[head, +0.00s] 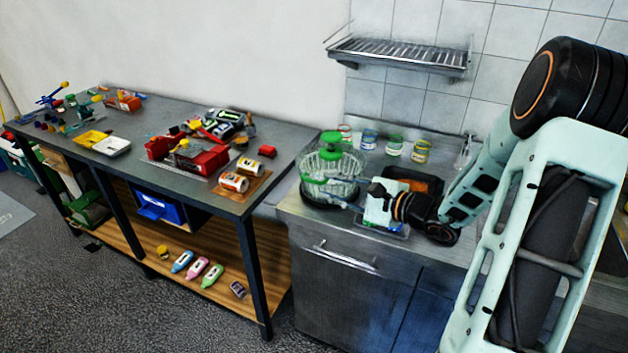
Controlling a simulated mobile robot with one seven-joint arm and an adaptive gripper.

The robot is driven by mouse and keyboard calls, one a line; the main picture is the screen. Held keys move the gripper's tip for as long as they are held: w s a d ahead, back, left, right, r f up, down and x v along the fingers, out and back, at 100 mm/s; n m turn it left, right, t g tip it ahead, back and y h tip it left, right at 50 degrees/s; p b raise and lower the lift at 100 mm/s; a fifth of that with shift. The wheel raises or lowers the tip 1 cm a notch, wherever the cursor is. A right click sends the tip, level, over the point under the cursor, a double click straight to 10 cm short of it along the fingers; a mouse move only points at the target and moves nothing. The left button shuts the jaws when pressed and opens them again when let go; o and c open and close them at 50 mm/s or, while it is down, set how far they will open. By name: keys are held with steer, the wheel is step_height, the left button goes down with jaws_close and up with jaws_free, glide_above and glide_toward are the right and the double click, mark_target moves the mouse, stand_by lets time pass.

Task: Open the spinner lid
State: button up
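The salad spinner stands on the grey counter at the left of the sink unit. It has a clear bowl (345,168) with green parts, and its lid (328,153) seems to be on top with a green knob. A dark round base or bowl shows below it. My gripper (356,202) is low over the counter, just right of the spinner's lower part and below the lid's height. Its fingers are small and partly merge with the spinner's edge, so I cannot tell whether they are open or whether they touch it.
A dark tray with orange-brown contents (424,181) lies behind my gripper. Several jars (394,145) stand along the wall. A metal dish rack (400,55) hangs above. A workbench (225,118) with tools and boxes adjoins at left. My arm covers the right side.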

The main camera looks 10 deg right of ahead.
mark_target(317, 183)
steer(key=x, duration=0.6)
steer(key=shift+w+a+f+p, duration=0.15)
steer(key=shift+w+a+p, duration=0.05)
steer(key=shift+w+p, duration=0.15)
jaws_close()
